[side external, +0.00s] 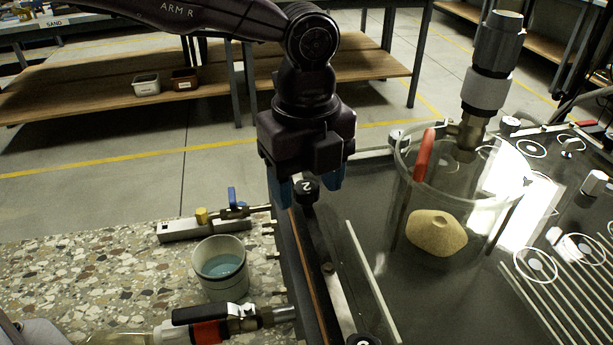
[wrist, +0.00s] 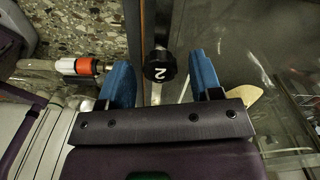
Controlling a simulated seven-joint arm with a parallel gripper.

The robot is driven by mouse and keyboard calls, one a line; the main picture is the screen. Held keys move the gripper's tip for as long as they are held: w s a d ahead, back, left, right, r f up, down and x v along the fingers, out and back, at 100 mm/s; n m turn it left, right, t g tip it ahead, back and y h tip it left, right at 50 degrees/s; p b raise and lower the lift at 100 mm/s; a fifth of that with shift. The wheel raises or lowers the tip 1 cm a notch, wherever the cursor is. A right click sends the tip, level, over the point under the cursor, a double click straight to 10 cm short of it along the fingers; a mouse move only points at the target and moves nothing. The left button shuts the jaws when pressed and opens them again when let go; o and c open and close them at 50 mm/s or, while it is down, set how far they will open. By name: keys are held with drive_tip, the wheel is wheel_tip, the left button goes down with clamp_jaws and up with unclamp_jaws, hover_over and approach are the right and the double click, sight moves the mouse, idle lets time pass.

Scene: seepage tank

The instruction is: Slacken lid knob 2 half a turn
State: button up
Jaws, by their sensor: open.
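Lid knob 2 (side external: 307,188) is a black knob with a white "2" on top, at the edge of the tank lid. It also shows in the wrist view (wrist: 160,68), upper middle, with its number turned sideways. My gripper (side external: 308,188) points down over the knob with its blue fingers apart. In the wrist view my gripper (wrist: 160,78) has one blue finger on each side of the knob, with a gap visible on both sides. The fingers look open and not touching the knob. How far down the knob they reach is hard to tell.
The dark tank lid (side external: 360,215) carries a clear cylinder (side external: 400,215) with a tan sand mound (side external: 436,232) and a red-handled valve (side external: 424,155) to the right. A cup of bluish liquid (side external: 221,268) stands on the terrazzo at left. Another black knob (side external: 363,340) is at the bottom edge.

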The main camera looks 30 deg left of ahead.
drive_tip(key=shift+c, duration=0.4)
drive_tip(key=c, duration=0.9)
drive_tip(key=shift+o, duration=0.2)
